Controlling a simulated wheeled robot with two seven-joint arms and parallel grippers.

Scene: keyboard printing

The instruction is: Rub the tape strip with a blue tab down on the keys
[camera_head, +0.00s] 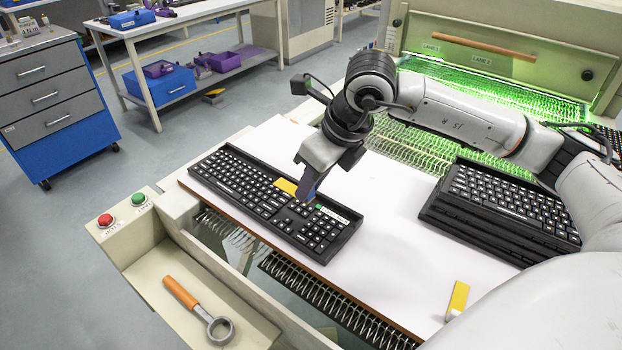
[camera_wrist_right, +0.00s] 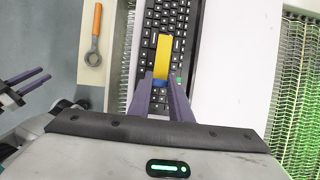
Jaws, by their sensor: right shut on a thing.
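The black keyboard (camera_head: 320,237) lies on the white board. My right gripper (camera_head: 308,194) is above it, tilted down over the keys right of its middle. In the right wrist view my right gripper (camera_wrist_right: 160,88) is shut on the blue tab (camera_wrist_right: 160,84) of the yellow tape strip (camera_wrist_right: 163,55). The yellow part of the strip (camera_head: 285,186) reaches out from the fingers over the keys; I cannot tell whether it touches them. My left gripper (camera_wrist_right: 45,73) shows at the left of the wrist view, its two purple fingers apart and empty, away from the keyboard.
A stack of keyboards (camera_head: 500,208) stands at the right of the white board (camera_head: 390,235). A yellow piece (camera_head: 457,297) is near the board's front right. An orange-handled ring tool (camera_head: 197,308) lies in the front tray. Red (camera_head: 105,219) and green (camera_head: 138,198) buttons sit at the left.

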